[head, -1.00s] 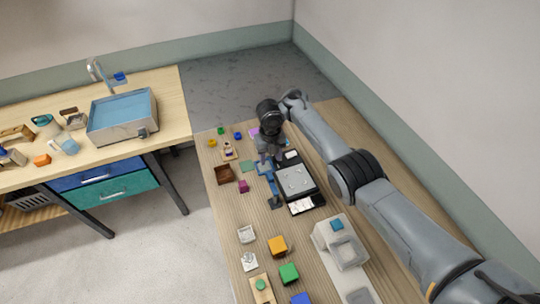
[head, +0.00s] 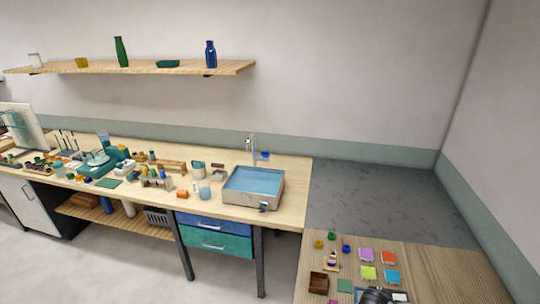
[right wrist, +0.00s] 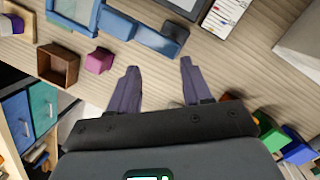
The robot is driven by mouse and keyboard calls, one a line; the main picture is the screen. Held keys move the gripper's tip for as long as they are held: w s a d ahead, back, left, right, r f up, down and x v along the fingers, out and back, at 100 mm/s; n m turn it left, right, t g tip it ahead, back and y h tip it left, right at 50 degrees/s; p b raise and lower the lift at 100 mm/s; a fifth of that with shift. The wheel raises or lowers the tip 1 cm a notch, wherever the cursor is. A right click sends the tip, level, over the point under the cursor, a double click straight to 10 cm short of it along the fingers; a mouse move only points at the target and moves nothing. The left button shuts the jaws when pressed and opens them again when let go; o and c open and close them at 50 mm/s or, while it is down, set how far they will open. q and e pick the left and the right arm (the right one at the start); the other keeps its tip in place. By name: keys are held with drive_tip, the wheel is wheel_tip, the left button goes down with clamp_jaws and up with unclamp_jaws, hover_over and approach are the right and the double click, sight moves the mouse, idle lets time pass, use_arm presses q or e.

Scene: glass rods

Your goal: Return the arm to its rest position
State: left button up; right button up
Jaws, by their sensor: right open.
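My right gripper (right wrist: 160,67) shows in the right wrist view with its two dark fingers apart and nothing between them. It is above the wooden table (right wrist: 240,75). A magenta cube (right wrist: 99,60) lies to the left of the fingers, and a blue part (right wrist: 145,32) lies beyond them. In the head view only a dark piece of my right arm shows at the bottom edge, and its gripper is out of frame. My left gripper is in neither view.
A brown open box (right wrist: 57,66) and a white card (right wrist: 226,14) lie on the table. Green and blue blocks (right wrist: 272,132) are at the right. In the head view a sink basin (head: 253,187) stands on the left bench, and a shelf (head: 130,68) with bottles hangs above.

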drive_tip(key=s+a+r+m+p, duration=0.1)
drive_tip(key=s+a+r+m, duration=0.1)
drive_tip(key=s+r+m, duration=0.2)
drive_tip(key=s+a+r+m+t+y+p, duration=0.1)
drive_tip(key=s+r+m, duration=0.3)
drive_tip(key=s+m, duration=0.5)
drive_tip(key=s+a+r+m+p, duration=0.1)
drive_tip(key=s+a+r+m, duration=0.3)
drive_tip(key=s, duration=1.3)
drive_tip(key=m, duration=0.3)
drive_tip(key=shift+r+m+t+y+p, duration=0.25)
drive_tip(key=shift+m+t+y+p, duration=0.05)
drive_tip(key=shift+t+y+p, duration=0.1)
drive_tip(key=shift+w, duration=0.1)
